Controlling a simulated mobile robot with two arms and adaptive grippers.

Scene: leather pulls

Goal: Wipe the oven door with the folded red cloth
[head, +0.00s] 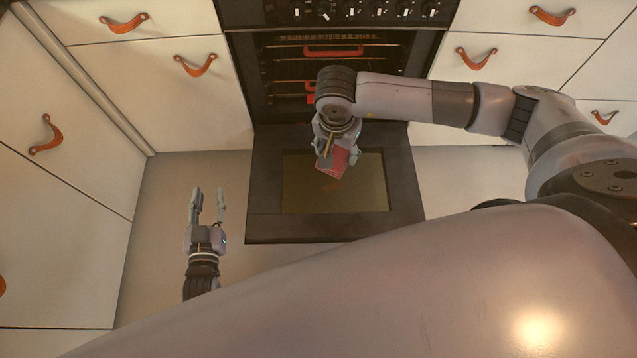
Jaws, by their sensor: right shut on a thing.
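The oven door (400,195) hangs open and lies flat, low in front of the oven, with a glass panel (310,200) in its middle. My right gripper (328,155) is over the upper part of the door and is shut on the folded red cloth (333,163). The cloth is held above or against the glass; I cannot tell whether it touches. The fingers and wrist hide part of it. My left gripper (208,205) is open and empty, to the left of the door, with its fingers pointing up the picture.
The oven (290,75) is open, with racks and red items inside. A row of knobs (370,10) runs along its top. White drawers with leather pulls (195,65) stand on both sides. Bare floor (165,215) lies left of the door.

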